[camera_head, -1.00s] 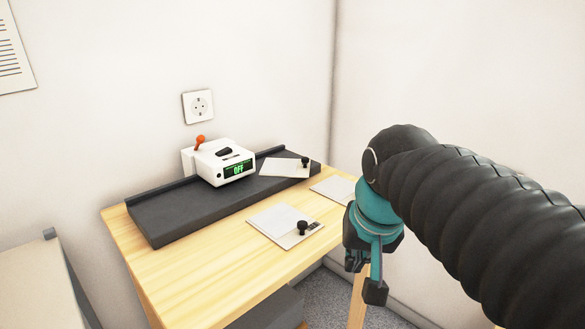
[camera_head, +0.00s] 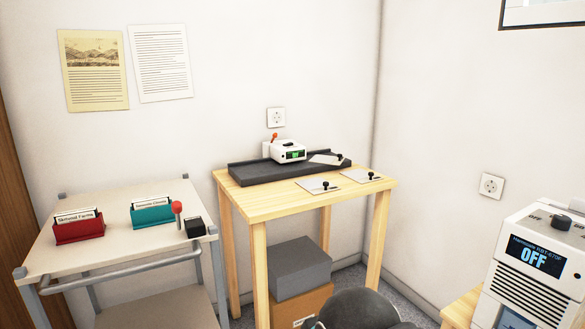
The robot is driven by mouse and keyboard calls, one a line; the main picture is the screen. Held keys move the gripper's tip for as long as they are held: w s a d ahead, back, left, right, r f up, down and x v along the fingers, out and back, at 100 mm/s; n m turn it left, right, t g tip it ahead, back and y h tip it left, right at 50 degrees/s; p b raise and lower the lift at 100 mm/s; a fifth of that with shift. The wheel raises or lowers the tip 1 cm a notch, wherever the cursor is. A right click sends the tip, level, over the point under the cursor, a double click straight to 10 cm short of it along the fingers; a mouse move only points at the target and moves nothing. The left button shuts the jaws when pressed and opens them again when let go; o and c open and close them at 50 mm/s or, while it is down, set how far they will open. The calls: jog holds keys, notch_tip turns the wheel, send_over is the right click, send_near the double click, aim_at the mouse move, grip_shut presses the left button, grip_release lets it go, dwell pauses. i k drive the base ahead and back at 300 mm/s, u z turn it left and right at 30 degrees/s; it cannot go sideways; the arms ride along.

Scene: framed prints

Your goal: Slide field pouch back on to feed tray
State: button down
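The dark grey feed tray (camera_head: 250,177) lies along the back of the wooden table and has a raised back edge. Three flat, pale pouches with black knobs are in view. One pouch (camera_head: 322,158) rests on the tray's right end. Another pouch (camera_head: 310,184) lies on the bare wood in front of the tray. The third pouch (camera_head: 355,177) lies on the wood near the table's right edge. Their labels are too small to read, so I cannot tell which is the field pouch. Only a dark piece of my arm shows at the bottom; my gripper's fingers are out of view.
A white device (camera_head: 288,152) with an orange-red lever sits on the tray. A cart (camera_head: 110,245) with red and teal card boxes stands left. Grey and brown boxes (camera_head: 300,270) sit under the wooden table (camera_head: 262,207). A white unit (camera_head: 540,265) reading OFF stands right.

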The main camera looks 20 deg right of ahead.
aim_at(332, 160)
jog(key=z, duration=1.1)
jog(key=i, duration=0.85)
jog(key=z, duration=0.25)
